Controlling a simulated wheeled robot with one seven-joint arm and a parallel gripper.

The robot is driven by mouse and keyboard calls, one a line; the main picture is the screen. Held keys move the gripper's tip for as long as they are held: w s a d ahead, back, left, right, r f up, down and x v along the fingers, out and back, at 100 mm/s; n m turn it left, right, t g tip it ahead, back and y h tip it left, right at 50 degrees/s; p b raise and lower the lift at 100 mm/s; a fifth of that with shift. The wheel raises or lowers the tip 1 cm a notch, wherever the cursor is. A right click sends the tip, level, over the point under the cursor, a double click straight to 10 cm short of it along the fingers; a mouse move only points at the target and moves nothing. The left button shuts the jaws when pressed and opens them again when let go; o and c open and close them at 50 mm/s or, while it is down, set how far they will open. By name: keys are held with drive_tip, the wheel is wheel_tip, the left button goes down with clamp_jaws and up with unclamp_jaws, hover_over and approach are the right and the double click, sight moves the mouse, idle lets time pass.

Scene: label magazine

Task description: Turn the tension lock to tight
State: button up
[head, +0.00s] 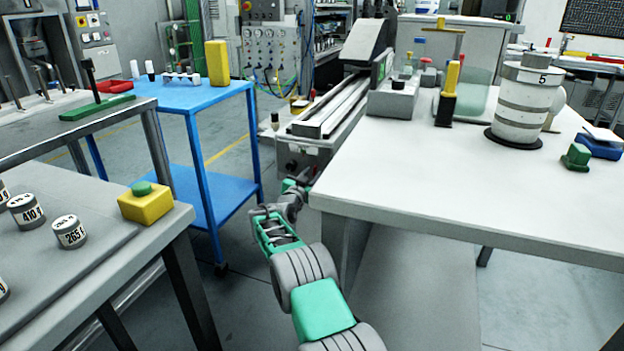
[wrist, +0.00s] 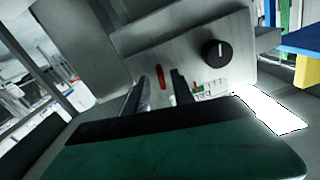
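The grey machine (head: 305,158) has a front panel with a slim red lever (wrist: 161,77), standing nearly upright. Which of these is the tension lock I cannot tell for certain. My gripper (wrist: 158,90) is open, with its two dark fingers apart and pointing at the panel. The red lever shows between the fingertips; contact cannot be made out. In the head view my gripper (head: 300,182) is small and partly hidden.
A white table (head: 440,200) stands close to the right of my arm. A blue cart (head: 185,95) stands left of the machine. A grey bench (head: 100,230) with weights and a yellow button box (head: 146,205) is at the left. Floor shows between bench and table.

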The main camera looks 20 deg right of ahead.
drive_tip(key=shift+w+d, duration=0.35)
drive_tip(key=shift+w, duration=0.15)
drive_tip(key=shift+c, duration=0.3)
clamp_jaws()
